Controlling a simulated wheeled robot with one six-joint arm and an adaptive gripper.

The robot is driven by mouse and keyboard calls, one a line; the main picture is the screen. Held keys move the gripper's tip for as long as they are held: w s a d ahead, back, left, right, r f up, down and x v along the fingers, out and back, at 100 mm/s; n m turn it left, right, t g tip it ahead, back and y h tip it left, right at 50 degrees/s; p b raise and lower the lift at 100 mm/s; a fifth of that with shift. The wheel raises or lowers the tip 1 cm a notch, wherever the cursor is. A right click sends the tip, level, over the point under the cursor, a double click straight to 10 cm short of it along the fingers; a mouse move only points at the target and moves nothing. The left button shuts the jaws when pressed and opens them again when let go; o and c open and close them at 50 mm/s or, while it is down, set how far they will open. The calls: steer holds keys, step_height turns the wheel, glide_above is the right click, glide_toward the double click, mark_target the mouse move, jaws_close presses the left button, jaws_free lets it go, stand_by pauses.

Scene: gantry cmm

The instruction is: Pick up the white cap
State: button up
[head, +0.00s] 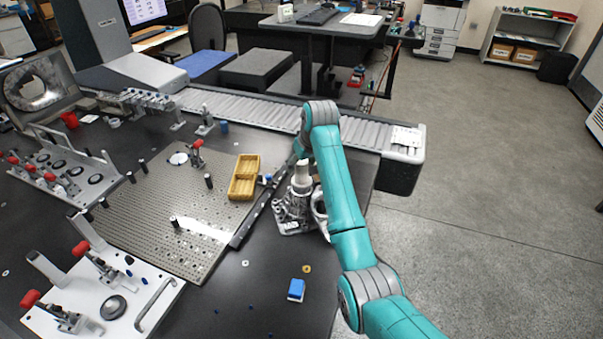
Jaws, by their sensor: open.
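I cannot pick out the white cap with certainty. A small white and blue piece (266,180) lies just right of the yellow tray, close to the end of my arm. A pale upright cylinder (302,173) stands at the grey metal casting (292,214), below my wrist. My gripper (289,162) is small and dark, partly hidden by my wrist, and points down near the tray's right side. It is open, and I see nothing held in it.
The yellow two-part tray (243,177) sits on the perforated plate (150,220). A blue block (296,290) and a brass ring (307,268) lie at the front. Clamp fixtures (95,290) fill the left. A roller conveyor (260,110) runs behind.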

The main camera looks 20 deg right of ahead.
steer(key=shift+w+f, duration=0.1)
steer(key=shift+f, duration=0.15)
steer(key=c, duration=1)
steer(key=shift+c, duration=0.2)
